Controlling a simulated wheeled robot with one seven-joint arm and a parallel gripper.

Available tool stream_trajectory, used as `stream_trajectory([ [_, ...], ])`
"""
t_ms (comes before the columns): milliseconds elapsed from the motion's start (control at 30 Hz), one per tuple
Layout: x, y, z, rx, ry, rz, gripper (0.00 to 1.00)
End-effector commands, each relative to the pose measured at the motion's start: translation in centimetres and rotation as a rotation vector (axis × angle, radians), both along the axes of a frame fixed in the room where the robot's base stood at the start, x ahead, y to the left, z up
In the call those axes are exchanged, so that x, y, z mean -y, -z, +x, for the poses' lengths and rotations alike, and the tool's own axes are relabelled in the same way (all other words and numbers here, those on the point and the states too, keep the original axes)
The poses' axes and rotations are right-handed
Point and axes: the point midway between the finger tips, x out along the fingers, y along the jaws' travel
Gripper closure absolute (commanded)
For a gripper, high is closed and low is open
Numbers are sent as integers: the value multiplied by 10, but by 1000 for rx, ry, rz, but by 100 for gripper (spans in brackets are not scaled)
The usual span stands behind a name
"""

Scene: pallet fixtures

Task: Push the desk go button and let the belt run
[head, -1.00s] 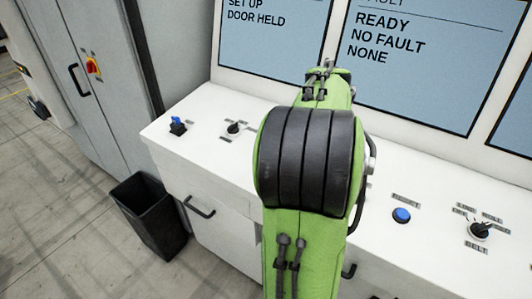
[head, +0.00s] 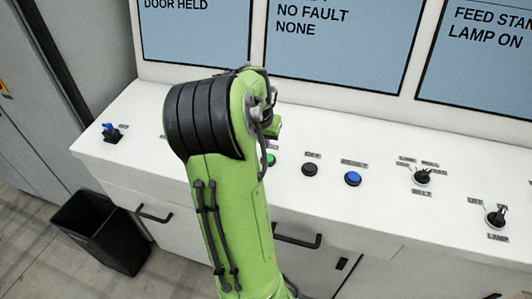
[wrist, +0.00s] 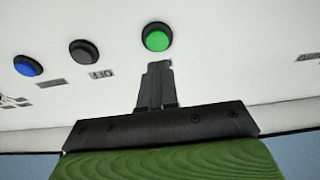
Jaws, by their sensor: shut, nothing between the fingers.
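The desk (head: 330,205) is a white console with a row of controls. A green button (head: 270,160) shows just right of my green arm in the head view, partly covered by it. It is fully visible in the wrist view (wrist: 157,37). My gripper (wrist: 156,66) is shut and empty, its fingertips close below the green button in that picture. I cannot tell whether they touch it. The gripper is hidden behind the arm in the head view. The belt itself is not in view; a selector knob labelled BELT (head: 422,176) is on the desk.
A black button (head: 310,169) and a blue button (head: 353,179) sit right of the green one. A LAMP knob (head: 496,216) is farther right, a blue-topped switch (head: 112,132) far left. Screens (head: 335,40) stand behind. A black bin (head: 100,232) is on the floor.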

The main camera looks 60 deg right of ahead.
Motion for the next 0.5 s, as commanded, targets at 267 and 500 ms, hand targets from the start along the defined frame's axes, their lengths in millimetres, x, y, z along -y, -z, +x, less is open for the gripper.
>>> stream_trajectory([
  [267, 11, 49, 1, -2, 1, 2, 100],
  [500, 13, 58, 1, 0, 0, -1, 100],
])
